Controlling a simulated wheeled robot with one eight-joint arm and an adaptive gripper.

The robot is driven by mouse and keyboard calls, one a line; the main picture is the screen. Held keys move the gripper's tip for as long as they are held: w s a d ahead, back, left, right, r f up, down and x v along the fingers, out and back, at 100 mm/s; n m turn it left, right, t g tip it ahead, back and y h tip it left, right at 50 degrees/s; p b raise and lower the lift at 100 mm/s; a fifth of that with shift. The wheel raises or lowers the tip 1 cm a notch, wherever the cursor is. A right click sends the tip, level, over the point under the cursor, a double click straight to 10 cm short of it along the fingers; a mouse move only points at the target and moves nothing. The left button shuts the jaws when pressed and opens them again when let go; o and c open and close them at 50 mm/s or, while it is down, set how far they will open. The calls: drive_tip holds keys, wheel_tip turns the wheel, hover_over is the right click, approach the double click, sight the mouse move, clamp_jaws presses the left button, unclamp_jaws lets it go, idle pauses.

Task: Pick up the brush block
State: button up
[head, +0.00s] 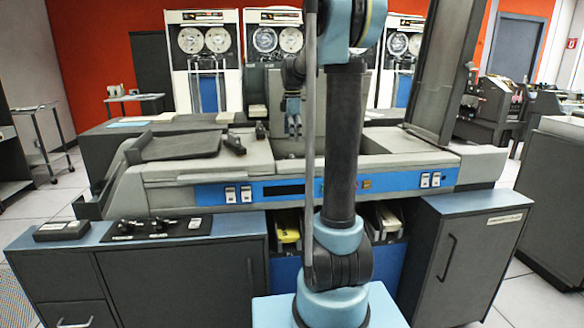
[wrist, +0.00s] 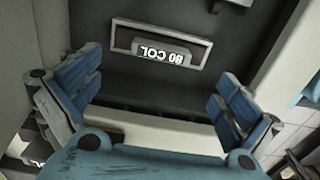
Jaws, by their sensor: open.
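In the wrist view, a dark block (wrist: 155,84) lies between and beyond my fingers. It has a pale rectangular frame and a label reading "80 COL" upside down, and it looks like the brush block. A pale strip (wrist: 165,131) runs along its near side. My gripper (wrist: 158,102) is open, with a blue ribbed finger on each side of the block; I cannot tell how far down the fingers reach. In the head view my gripper (head: 294,128) points down over the recess in the middle of the grey machine. The block cannot be made out there.
The grey card machine (head: 210,168) has a blue switch panel. A dark tray (head: 180,146) and small dark parts (head: 234,145) lie left of the recess. A tall dark panel (head: 435,75) stands to the right. Pale walls crowd my gripper in the wrist view.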

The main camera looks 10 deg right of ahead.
sight(292, 156)
drive_tip(key=shift+s+a+f, duration=0.1)
drive_tip(key=shift+f, duration=4.35)
drive_tip(key=c, duration=1.3)
